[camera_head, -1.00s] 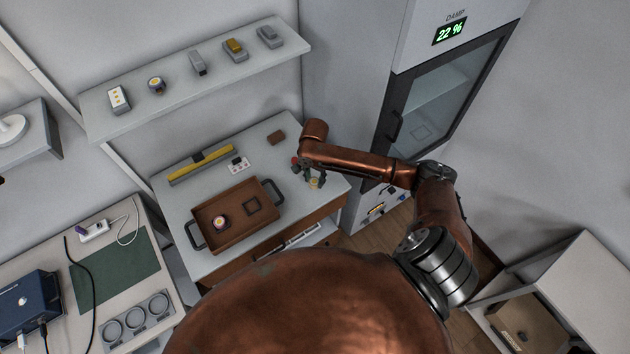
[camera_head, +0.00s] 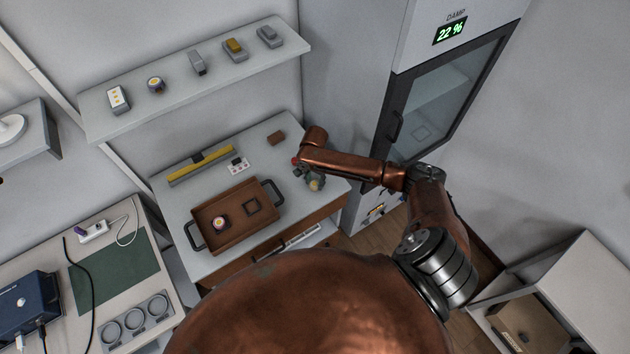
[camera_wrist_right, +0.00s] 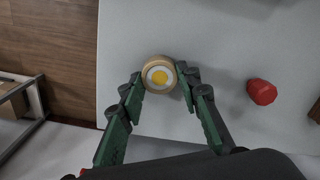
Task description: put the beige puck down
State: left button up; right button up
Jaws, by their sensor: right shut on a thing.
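The beige puck (camera_wrist_right: 159,76), with a white ring and yellow centre, is between the fingertips of my right gripper (camera_wrist_right: 160,80) in the wrist view. The fingers are shut on its sides. In the head view, my right gripper (camera_head: 312,178) is over the right end of the grey worktop (camera_head: 285,215), right of the brown tray, with the puck (camera_head: 317,185) at its tips. I cannot tell whether the puck touches the worktop. My left gripper is not in view.
The brown tray (camera_head: 208,243) has dark handles and holds another round puck (camera_head: 220,223) and a dark square outline. A red knob-like thing (camera_wrist_right: 262,92) lies right of the gripper in the wrist view. A brown block (camera_head: 276,138) is at the back. A glass-door cabinet (camera_head: 435,100) stands right.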

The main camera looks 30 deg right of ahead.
aim_at(314, 183)
jog(key=o, duration=1.3)
jog(key=shift+c, duration=0.2)
jog(key=shift+r, duration=0.1)
notch_tip(314, 183, up, 12)
